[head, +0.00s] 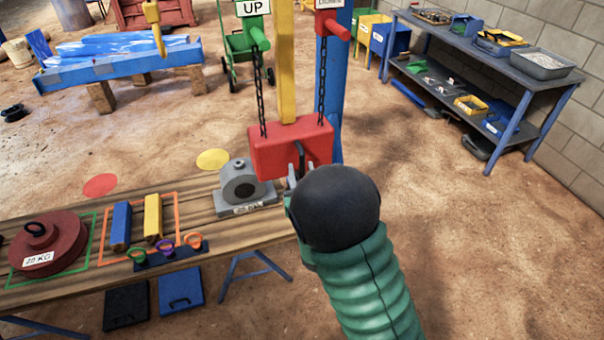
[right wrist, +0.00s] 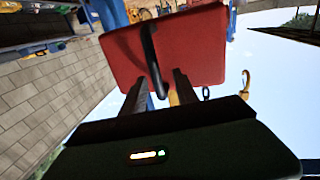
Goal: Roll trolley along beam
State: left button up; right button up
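A red block (head: 292,147) with a dark loop handle (head: 299,158) is at the centre of the head view; I take it as the trolley, though no beam can be made out. In the right wrist view the red block (right wrist: 180,48) fills the upper middle, with its dark handle (right wrist: 152,60) hanging towards me. My right gripper (head: 297,180) is at the block's near face, partly hidden by my green forearm. In the wrist view its two dark fingers (right wrist: 161,84) stand apart on either side of the handle, with gaps showing. My left gripper is not in view.
Two chains (head: 259,95) run down to the block from green UP and red signed handles (head: 334,24). A yellow post (head: 286,65) and blue post (head: 331,90) stand behind. A wooden bench (head: 220,222) with a grey bearing housing (head: 243,187) is left. A blue worktable (head: 490,75) is right.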

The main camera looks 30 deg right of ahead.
aim_at(301, 166)
jog(key=shift+w+d+r, duration=0.1)
jog(key=shift+w+r, duration=0.05)
jog(key=shift+w, duration=0.4)
jog(key=shift+w+r, duration=0.1)
jog(key=shift+w, duration=0.45)
jog(key=shift+w+d+f, duration=0.1)
jog(key=shift+w+d, duration=0.1)
jog(key=shift+d, duration=0.1)
jog(key=shift+d+f, duration=0.1)
jog(key=shift+d, duration=0.3)
jog(key=shift+d+f, duration=0.2)
jog(key=shift+d, duration=0.4)
jog(key=shift+c, duration=1.8)
jog(key=shift+a, duration=0.25)
jog(key=shift+c, duration=1.1)
jog(key=shift+w+a+r, duration=0.1)
jog(key=shift+w+a, duration=0.05)
jog(key=shift+a, duration=0.3)
grip_shut()
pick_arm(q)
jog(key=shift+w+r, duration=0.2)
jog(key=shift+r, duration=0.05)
pick_arm(e)
jog(key=shift+d, duration=0.1)
jog(key=shift+d, duration=0.2)
